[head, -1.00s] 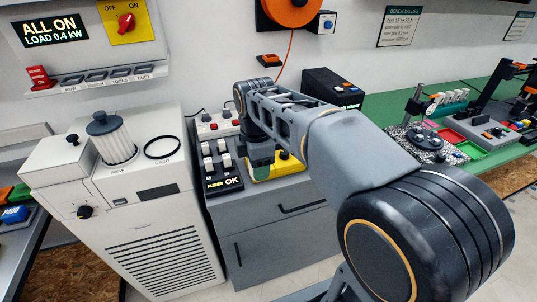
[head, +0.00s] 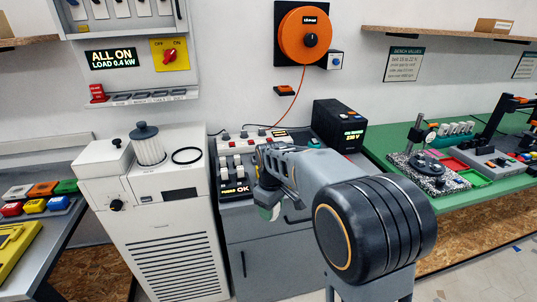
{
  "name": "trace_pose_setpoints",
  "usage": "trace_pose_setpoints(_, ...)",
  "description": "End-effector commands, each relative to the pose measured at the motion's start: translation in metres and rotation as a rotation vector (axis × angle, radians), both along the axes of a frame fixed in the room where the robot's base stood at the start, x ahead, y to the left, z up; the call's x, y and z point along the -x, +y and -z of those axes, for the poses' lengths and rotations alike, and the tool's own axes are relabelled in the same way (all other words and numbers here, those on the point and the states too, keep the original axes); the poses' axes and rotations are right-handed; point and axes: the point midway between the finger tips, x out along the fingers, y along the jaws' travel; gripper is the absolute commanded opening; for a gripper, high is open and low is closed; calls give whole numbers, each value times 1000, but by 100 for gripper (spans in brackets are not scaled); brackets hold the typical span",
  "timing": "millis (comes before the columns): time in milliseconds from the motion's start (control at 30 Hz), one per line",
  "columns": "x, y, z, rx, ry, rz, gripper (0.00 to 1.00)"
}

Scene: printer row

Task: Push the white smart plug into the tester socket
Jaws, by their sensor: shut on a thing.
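My gripper (head: 266,209) hangs in front of the grey cabinet's front edge, pointing down. It is small and partly hidden by my arm. It is shut on a small white piece (head: 276,213), which I take for the white smart plug; only a little of it shows. I cannot make out the tester socket for certain. My arm covers part of the cabinet top, where a yellow unit showed earlier. The gripper looks clear of the cabinet top.
A fuse block lit OK (head: 236,187) and a switch strip (head: 247,136) sit on the grey cabinet (head: 250,240). A black box with a 230 V display (head: 340,124) stands at its back right. A white machine (head: 165,225) stands left, a green bench (head: 395,150) right.

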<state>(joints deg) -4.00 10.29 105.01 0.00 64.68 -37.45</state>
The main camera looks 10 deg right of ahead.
Motion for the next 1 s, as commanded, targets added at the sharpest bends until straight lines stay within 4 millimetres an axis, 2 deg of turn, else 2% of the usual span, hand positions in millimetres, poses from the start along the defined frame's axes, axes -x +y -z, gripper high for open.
trace_pose_setpoints(167, -14, -6, 67, 2, 11, 271, 28)
trace_pose_setpoints(233, -16, -9, 101, 3, 12, 386, 28)
trace_pose_setpoints(300, -13, -13, 134, 3, 13, 488, 28)
trace_pose_setpoints(400, -5, -19, 173, 3, 11, 593, 28)
trace_pose_setpoints(500, 4, -24, 202, 3, 9, 656, 28)
trace_pose_setpoints(700, 20, -29, 235, 2, 4, 712, 28)
trace_pose_setpoints(1000, 25, -31, 243, 0, 0, 725, 28)
